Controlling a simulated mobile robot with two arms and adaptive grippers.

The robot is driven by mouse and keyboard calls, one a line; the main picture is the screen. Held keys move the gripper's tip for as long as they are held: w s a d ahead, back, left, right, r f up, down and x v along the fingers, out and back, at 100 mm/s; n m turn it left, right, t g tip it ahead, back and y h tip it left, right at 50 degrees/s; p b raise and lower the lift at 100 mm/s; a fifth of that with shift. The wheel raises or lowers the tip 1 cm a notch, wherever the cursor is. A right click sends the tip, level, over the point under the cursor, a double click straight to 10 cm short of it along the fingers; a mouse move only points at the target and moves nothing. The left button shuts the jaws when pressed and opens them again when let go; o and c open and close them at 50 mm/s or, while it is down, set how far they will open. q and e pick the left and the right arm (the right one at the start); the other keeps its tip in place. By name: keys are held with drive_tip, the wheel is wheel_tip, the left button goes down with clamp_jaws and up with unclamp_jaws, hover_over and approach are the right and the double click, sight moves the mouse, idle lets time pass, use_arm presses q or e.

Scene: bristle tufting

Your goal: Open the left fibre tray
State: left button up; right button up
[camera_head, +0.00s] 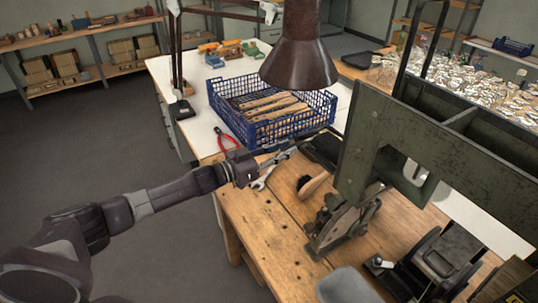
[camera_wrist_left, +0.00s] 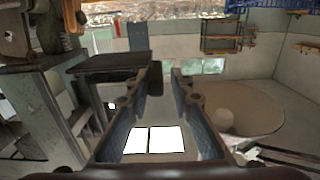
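A dark, flat tray-like part (camera_head: 323,148) sits at the left side of the green machine, above the wooden bench. I take it to be the left fibre tray; whether it is shut cannot be told. A dark slab, likely the same part, shows in the left wrist view (camera_wrist_left: 100,66), left of the fingers. My left gripper (camera_head: 292,152) reaches in from the left, close to the part's left end. In the left wrist view its fingers (camera_wrist_left: 167,72) are apart, with a narrow gap between the tips and nothing clearly held. Contact with the tray cannot be told. My right gripper is not in view.
The green machine frame (camera_head: 450,150) stands close on the right. A brown lamp shade (camera_head: 299,50) hangs above.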

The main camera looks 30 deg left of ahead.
use_arm(q)
drive_tip(key=v, duration=1)
drive_tip(key=shift+s+a, duration=0.25)
